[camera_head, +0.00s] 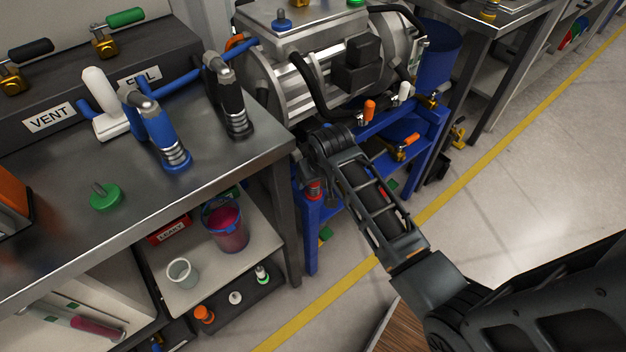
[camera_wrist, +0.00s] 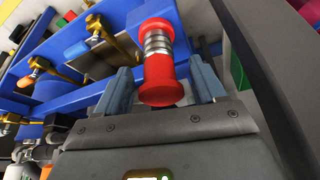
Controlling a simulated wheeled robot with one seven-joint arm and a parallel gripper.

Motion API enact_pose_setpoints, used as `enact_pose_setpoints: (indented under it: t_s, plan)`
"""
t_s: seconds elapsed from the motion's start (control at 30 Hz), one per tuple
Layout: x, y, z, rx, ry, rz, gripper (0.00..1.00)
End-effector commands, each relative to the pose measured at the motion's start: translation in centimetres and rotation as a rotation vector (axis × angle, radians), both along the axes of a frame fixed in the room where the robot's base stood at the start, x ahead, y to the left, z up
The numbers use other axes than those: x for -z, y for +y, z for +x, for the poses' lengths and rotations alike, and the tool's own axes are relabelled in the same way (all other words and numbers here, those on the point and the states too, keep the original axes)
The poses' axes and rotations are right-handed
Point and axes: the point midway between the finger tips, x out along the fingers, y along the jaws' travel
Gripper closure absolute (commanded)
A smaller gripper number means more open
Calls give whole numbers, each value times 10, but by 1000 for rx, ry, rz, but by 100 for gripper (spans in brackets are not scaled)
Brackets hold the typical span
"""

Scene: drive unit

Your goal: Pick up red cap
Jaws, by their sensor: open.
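The red cap (camera_wrist: 160,85) is in the upper middle of the wrist view, with silver ribs between its two red ends. In the head view the red part (camera_head: 313,189) shows small beside the blue frame, below the end of my arm. My gripper (camera_wrist: 160,69) is open, with one grey finger on each side of the cap. The cap sits between the fingers; gaps show on both sides, and I see no clear contact. In the head view my arm mostly hides the gripper.
A blue frame (camera_head: 309,232) carries the grey drive unit (camera_head: 290,75). The metal workbench (camera_head: 130,225) stands close at the left, with a blue-handled fitting (camera_head: 160,135) on it. Brass valves with orange handles (camera_wrist: 36,65) lie left in the wrist view. Open floor is at the right.

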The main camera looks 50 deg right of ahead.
Motion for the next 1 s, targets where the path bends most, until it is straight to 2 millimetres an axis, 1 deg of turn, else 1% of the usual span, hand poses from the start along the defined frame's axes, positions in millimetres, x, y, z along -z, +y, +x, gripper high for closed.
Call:
enact_pose_setpoints:
  t_s: [0.03,0.17,0.4,0.47,0.9,1.0]
  plan:
    - [7,-2,2,1,1,0,31]
    - [16,-4,5,1,1,1,31]
    - [17,-4,6,1,-1,0,31]
    - [17,-4,6,0,-1,-1,35]
    - [17,-4,6,0,-1,-1,77]
    - [17,-4,6,0,-1,-1,86]
